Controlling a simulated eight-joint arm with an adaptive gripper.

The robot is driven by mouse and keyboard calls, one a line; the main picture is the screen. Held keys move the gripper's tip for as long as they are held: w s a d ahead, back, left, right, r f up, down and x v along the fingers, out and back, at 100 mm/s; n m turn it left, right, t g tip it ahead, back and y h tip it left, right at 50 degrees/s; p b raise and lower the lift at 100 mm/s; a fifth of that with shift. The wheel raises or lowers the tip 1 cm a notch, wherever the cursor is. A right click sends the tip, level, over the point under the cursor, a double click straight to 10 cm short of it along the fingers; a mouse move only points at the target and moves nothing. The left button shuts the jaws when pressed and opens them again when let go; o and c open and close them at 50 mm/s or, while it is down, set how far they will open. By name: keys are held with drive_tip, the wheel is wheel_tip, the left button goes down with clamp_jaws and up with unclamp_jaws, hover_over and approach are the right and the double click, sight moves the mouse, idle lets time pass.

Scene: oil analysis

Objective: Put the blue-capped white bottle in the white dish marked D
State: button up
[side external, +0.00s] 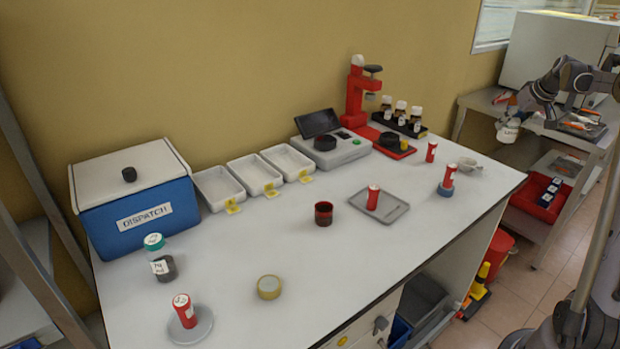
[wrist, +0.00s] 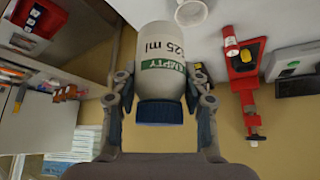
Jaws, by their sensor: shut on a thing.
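The blue-capped white bottle (wrist: 162,60) is between the fingers of my gripper (wrist: 161,85) in the wrist view. Its label reads "EMPTY" and "25 ml", and its blue cap is toward my palm. In the side external view my gripper (side external: 524,110) is at the far right, beyond the table's right end, with the white bottle (side external: 507,133) hanging below it, apart from any surface. Its cap is hidden there. Three white rectangular dishes (side external: 220,187) (side external: 255,174) (side external: 287,162) stand along the wall with yellow tags. The letters are too small to read.
A blue DISPATCH box (side external: 140,213) stands left of the dishes. A grey instrument (side external: 333,150), red press (side external: 358,95) and rack of brown bottles (side external: 400,122) stand right of them. Red cylinders, a grey tray (side external: 392,209) and a dark red cup (side external: 323,214) stand in front.

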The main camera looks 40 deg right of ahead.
drive_tip(key=shift+w+a+f, duration=0.25)
drive_tip(key=shift+w+f, duration=1.15)
drive_tip(key=shift+f, duration=0.15)
drive_tip(key=shift+w+a+f, duration=0.3)
drive_tip(key=shift+w+f, duration=1.15)
drive_tip(key=shift+f, duration=0.05)
drive_tip(key=shift+w+a+f, duration=0.25)
drive_tip(key=shift+w+f, duration=1.15)
drive_tip(key=shift+f, duration=0.15)
drive_tip(key=shift+f, duration=0.6)
drive_tip(key=o, duration=1.1)
